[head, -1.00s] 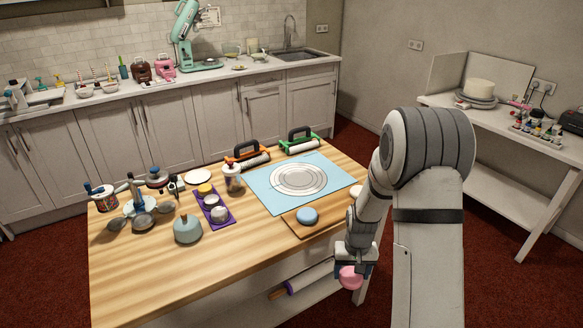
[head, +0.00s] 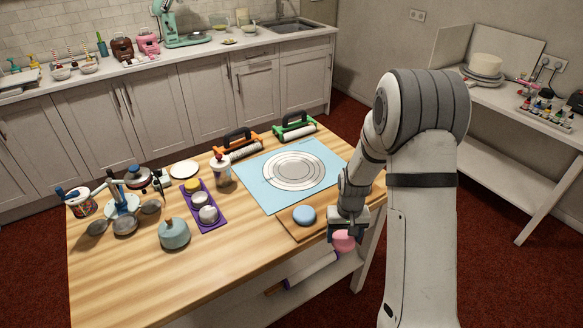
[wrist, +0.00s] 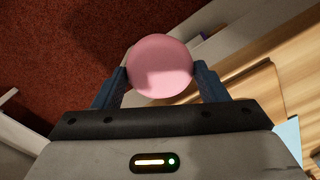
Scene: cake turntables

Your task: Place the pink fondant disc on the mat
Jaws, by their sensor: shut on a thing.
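The pink fondant disc (head: 343,241) is held between the fingers of my gripper (head: 345,232), just off the table's front right edge. In the wrist view the disc (wrist: 160,66) sits between both blue-grey fingertips (wrist: 160,82), with red floor beyond it. The mat is behind and to the left of my gripper. A corner of the mat also shows in the wrist view at the right edge.
A blue disc (head: 304,215) lies on a wooden board (head: 290,229) in front of the mat. Rollers with orange (head: 238,146) and green (head: 295,128) frames stand behind the mat.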

